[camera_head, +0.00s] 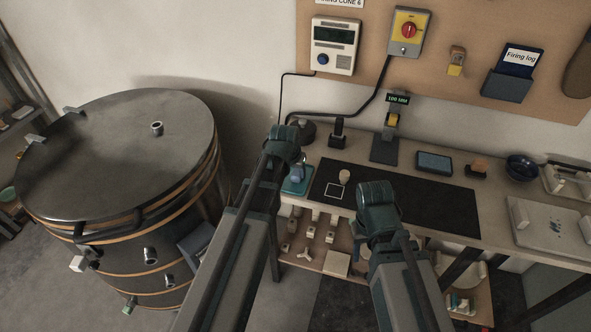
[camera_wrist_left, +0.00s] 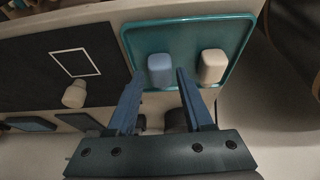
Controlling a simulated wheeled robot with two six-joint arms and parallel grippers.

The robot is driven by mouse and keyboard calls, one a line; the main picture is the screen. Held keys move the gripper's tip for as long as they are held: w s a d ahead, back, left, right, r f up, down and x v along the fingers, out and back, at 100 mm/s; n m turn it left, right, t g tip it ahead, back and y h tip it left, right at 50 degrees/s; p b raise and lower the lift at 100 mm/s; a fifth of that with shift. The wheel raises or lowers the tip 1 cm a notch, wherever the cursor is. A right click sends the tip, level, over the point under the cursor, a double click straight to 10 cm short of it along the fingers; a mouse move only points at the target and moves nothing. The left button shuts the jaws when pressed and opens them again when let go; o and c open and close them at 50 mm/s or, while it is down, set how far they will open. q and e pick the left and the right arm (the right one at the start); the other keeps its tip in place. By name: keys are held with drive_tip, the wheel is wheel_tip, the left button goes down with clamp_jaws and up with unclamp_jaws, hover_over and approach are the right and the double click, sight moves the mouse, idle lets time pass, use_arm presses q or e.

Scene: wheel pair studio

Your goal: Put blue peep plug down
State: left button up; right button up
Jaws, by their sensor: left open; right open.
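The blue peep plug (camera_wrist_left: 160,69) stands on a teal tray (camera_wrist_left: 190,28) in the left wrist view, beside a cream plug (camera_wrist_left: 212,66). My left gripper (camera_wrist_left: 160,74) is open, its fingers on either side of the blue plug with visible gaps. In the head view the left gripper (camera_head: 297,158) is over the tray (camera_head: 291,187) at the bench's left end. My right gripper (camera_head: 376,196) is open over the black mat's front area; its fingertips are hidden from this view. Another cream plug (camera_head: 344,176) is on the mat, near a white square outline (camera_head: 333,191).
The black mat (camera_head: 440,208) is mostly clear to the right. A gauge reading 100 MM (camera_head: 385,150), a tablet (camera_head: 434,162) and a dark bowl (camera_head: 521,167) stand behind it. A large round kiln (camera_head: 110,150) is at left. A lower shelf holds pale pieces.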

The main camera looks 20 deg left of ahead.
use_arm(q)
drive_tip(key=p+v, duration=0.8)
drive_tip(key=v, duration=0.2)
drive_tip(key=s+d+f+m+g, duration=0.1)
drive_tip(key=s+d+g, duration=0.1)
drive_tip(key=s+d, duration=0.4)
drive_tip(key=s+d+f+m+g+y, duration=0.1)
drive_tip(key=s+d+m+g, duration=0.1)
drive_tip(key=s+d, duration=0.5)
drive_tip(key=s, duration=0.5)
drive_tip(key=shift+g+y, duration=0.3)
drive_tip(key=shift+g, duration=0.1)
drive_tip(key=shift+s+d+f, duration=0.1)
drive_tip(key=shift+d, duration=0.05)
